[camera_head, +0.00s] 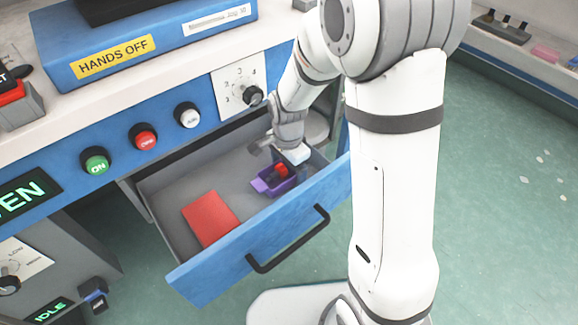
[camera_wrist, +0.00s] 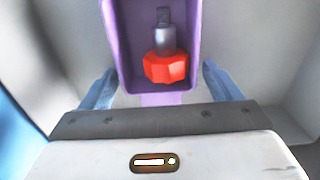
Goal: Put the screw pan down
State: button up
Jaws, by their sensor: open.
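The screw pan is a small purple tray (camera_head: 262,186) resting in the open drawer, near its right end. It holds a red-headed screw (camera_head: 281,170) with a grey shaft. In the wrist view, the purple pan (camera_wrist: 196,70) is at the top centre, with the red screw head (camera_wrist: 166,68) inside. My gripper (camera_wrist: 158,88) is open, its two fingers apart on either side of the pan's near end. In the head view my gripper is just above and behind the pan, and its fingers are largely hidden.
The blue-fronted drawer (camera_head: 215,277) is pulled out, with a black handle (camera_head: 290,240). A red flat item (camera_head: 210,218) lies in it, left of the pan. The drawer walls are close around my gripper. A panel with a dial (camera_head: 240,90) and buttons is above.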

notch_tip(320, 180, up, 12)
jog(key=p, duration=0.4)
jog(key=shift+r+p, duration=0.15)
jog(key=shift+p, duration=0.2)
